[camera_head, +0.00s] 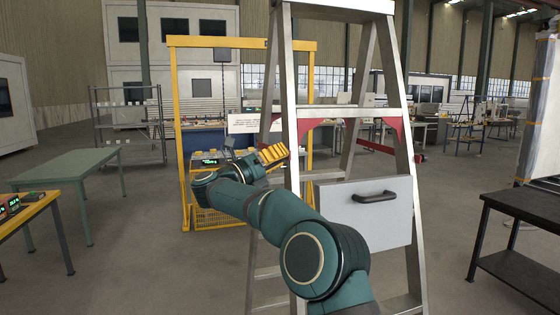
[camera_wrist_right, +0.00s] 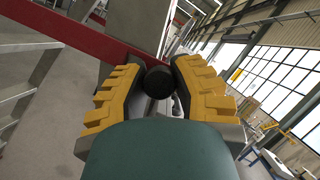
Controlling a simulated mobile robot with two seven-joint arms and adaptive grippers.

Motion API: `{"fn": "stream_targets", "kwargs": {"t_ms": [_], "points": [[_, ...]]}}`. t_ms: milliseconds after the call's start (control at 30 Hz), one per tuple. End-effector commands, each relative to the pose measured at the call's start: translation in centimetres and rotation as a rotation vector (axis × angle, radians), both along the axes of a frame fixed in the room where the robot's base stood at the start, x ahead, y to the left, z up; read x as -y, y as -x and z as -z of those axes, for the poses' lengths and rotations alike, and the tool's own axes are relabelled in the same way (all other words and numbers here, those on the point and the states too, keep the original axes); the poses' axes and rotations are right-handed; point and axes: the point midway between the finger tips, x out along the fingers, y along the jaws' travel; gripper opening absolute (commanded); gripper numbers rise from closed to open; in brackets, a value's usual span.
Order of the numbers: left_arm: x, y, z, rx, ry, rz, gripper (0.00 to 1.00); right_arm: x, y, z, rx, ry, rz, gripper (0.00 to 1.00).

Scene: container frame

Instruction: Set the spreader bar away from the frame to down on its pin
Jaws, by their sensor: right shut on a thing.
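A metal stepladder (camera_head: 297,200) stands open in front of me, with a red spreader bar (camera_head: 375,147) on its right side. Red pieces also show by its left rails. My right gripper (camera_head: 272,154) has yellow fingers and is at the ladder's left side. In the right wrist view, its fingers (camera_wrist_right: 158,85) are closed around a dark round grip (camera_wrist_right: 158,80). A red bar (camera_wrist_right: 75,36) runs from the upper left to just behind this grip. The pin cannot be made out. My left gripper is not in view.
A grey panel with a dark handle (camera_head: 374,196) is on the ladder's front. A yellow frame (camera_head: 178,120) stands behind it. A green table (camera_head: 70,165) is at left and a dark table (camera_head: 525,204) at right.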

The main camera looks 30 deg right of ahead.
Motion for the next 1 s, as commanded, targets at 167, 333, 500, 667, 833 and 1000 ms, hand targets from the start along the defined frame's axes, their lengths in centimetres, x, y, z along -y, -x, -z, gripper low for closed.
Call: {"fn": "stream_targets", "kwargs": {"t_ms": [167,333,500,667,833,1000], "points": [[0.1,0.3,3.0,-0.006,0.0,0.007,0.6,-0.1,0.0,2.3,0.042,0.011,-0.004,0.0],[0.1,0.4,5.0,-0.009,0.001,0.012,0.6,-0.2,0.1,3.8,0.083,0.02,-0.005,0.0],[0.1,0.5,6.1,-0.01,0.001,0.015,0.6,-0.2,0.1,4.5,0.108,0.026,-0.005,0.0],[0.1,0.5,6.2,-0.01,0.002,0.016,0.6,-0.2,0.1,4.7,0.114,0.028,-0.004,0.0],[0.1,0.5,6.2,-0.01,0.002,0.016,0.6,-0.2,0.1,4.7,0.111,0.025,-0.004,0.0],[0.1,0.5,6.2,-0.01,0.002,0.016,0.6,-0.2,0.1,4.8,0.111,0.024,-0.003,0.6]]}}
